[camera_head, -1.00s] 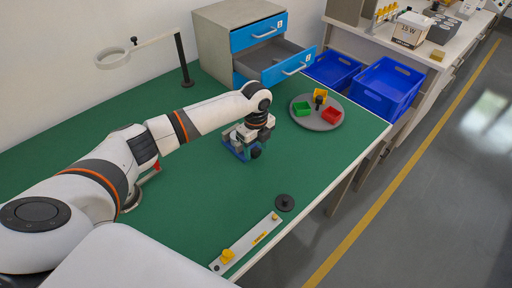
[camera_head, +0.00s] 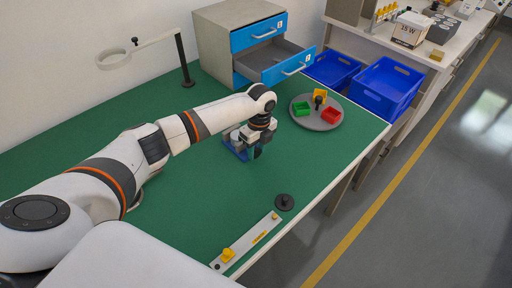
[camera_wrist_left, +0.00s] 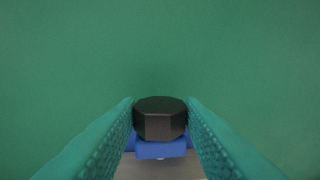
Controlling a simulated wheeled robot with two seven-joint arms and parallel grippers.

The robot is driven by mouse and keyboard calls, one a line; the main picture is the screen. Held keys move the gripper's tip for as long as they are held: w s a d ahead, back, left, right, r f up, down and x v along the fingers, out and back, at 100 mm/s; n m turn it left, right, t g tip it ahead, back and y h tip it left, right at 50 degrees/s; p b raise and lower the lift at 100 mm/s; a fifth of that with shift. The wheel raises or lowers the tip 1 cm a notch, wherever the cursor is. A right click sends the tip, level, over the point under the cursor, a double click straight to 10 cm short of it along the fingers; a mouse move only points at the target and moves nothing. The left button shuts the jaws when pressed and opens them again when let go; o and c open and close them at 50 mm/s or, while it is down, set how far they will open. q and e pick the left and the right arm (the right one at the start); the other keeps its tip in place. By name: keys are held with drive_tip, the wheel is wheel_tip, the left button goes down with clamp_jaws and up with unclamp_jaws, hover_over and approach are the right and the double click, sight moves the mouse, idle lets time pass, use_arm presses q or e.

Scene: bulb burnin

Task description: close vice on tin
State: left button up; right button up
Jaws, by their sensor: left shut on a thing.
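The blue vice (camera_head: 232,150) stands on the green bench, partly hidden behind my left gripper. A pale grey cylinder, apparently the tin (camera_head: 236,136), shows at the vice, its contact with the jaws too small to make out. My left gripper (camera_head: 257,152) points down at the vice's near right side. In the left wrist view its two teal finger pads are shut on the vice's black faceted knob (camera_wrist_left: 160,118). Part of the blue vice body (camera_wrist_left: 160,149) shows just below the knob. My right gripper is not in view.
A round grey tray (camera_head: 318,124) with green, red and yellow bins stands to the right of the vice. A drawer cabinet (camera_head: 220,45) and a ring-topped stand (camera_head: 184,65) are behind. A black disc (camera_head: 285,202) and pale strip (camera_head: 240,247) lie in front.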

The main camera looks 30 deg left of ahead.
use_arm(q)
drive_tip(key=shift+w+g, duration=0.1)
drive_tip(key=shift+g, duration=0.6)
drive_tip(key=o, duration=1)
drive_tip(key=v, duration=0.6)
drive_tip(key=b+v, duration=0.1)
drive_tip(key=v, duration=0.5)
drive_tip(key=shift+d, duration=0.25)
drive_tip(key=shift+c, duration=0.3)
